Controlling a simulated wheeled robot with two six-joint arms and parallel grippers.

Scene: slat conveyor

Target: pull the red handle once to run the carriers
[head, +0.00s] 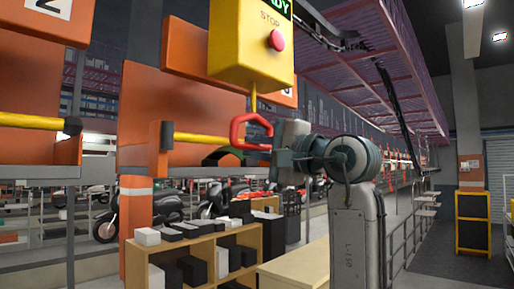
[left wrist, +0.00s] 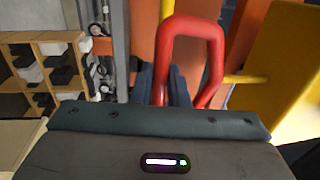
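The red handle (head: 251,131) is a closed loop that hangs on a yellow rod below a yellow box (head: 251,42) with a red stop button (head: 276,40). My left gripper (head: 271,152) is at the handle's lower right side in the head view. In the left wrist view the handle (left wrist: 214,60) stands as a loop ahead of the palm. My left fingers (left wrist: 162,86) lie on both sides of one bar of the loop and look closed on it. The fingertips are partly hidden by the bar. My right gripper is not in view.
Orange carriers (head: 190,105) with yellow bars hang at left and behind the handle. A wooden shelf (head: 205,250) with black and white boxes stands below. Several motorbikes stand behind it. An open aisle (head: 445,258) lies at right.

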